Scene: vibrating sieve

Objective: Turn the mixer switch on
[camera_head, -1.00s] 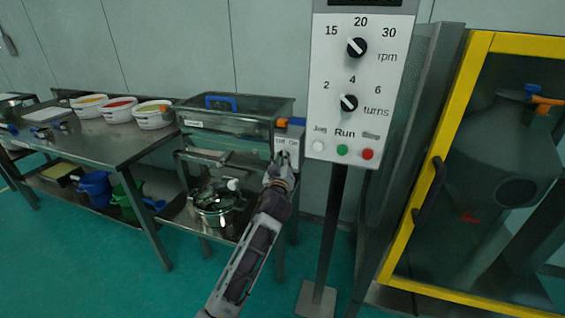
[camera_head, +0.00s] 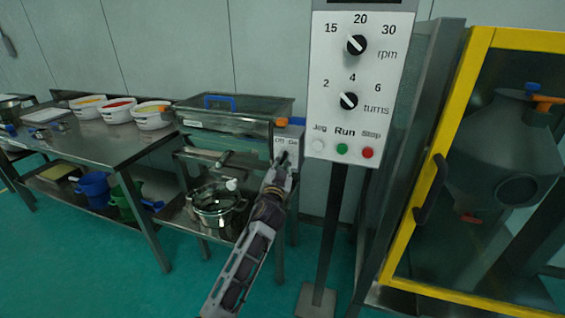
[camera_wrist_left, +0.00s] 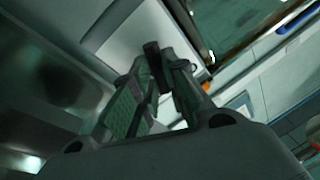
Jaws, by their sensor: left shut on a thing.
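A small white switch box (camera_head: 292,146) marked with off and on lettering is at the right end of the glass-sided sieve unit (camera_head: 226,124). A short dark switch lever (camera_head: 285,158) sticks out of its front, partly hidden by my gripper. My left gripper (camera_head: 279,174) is at the front of the box, shut on the lever. In the left wrist view, the dark lever (camera_wrist_left: 153,58) is between the two fingers (camera_wrist_left: 157,85), with the pale box face behind it. I cannot tell the lever's exact position. My right gripper is not in view.
A control panel (camera_head: 359,78) with two dials and jog, run and stop buttons stands on a post just right of my gripper. A yellow-framed enclosure (camera_head: 480,45) is farther right. A lidded pot (camera_head: 218,203) sits below the sieve; a steel table (camera_head: 97,143) with tubs is at left.

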